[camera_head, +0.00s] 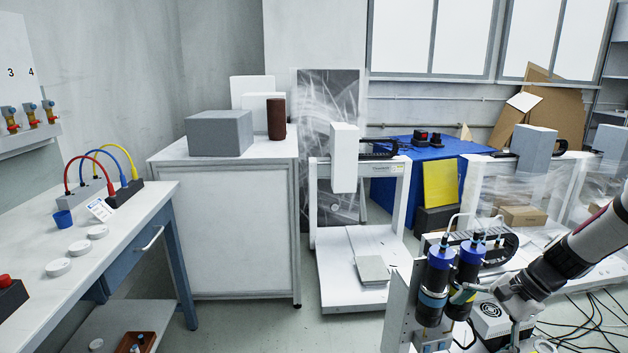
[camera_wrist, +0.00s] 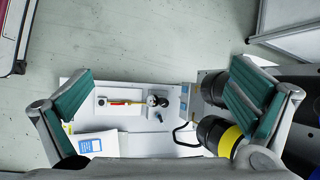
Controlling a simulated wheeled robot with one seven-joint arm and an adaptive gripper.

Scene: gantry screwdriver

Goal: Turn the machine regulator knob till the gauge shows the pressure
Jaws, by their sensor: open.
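My gripper (camera_wrist: 163,78) is open and empty in the wrist view, its two green-padded fingers wide apart. Beyond them lies a white panel (camera_wrist: 137,143) of the machine. On it is a small round black-and-white fitting (camera_wrist: 153,100), perhaps the gauge or the regulator, beside a red-and-yellow piece (camera_wrist: 120,102) on a white block. A small dark blue knob-like part (camera_wrist: 158,117) sits just below it. No gauge reading is legible. In the head view my arm comes in from the right, beside the machine's blue and black cylinders (camera_head: 438,278); the fingertips are hard to make out there.
In the wrist view a dark cylinder with a yellow band (camera_wrist: 222,136) stands close to the right finger. A card with a blue label (camera_wrist: 90,145) lies at lower left. In the head view a workbench (camera_head: 135,225) is at left and loose cables (camera_head: 585,325) lie at right.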

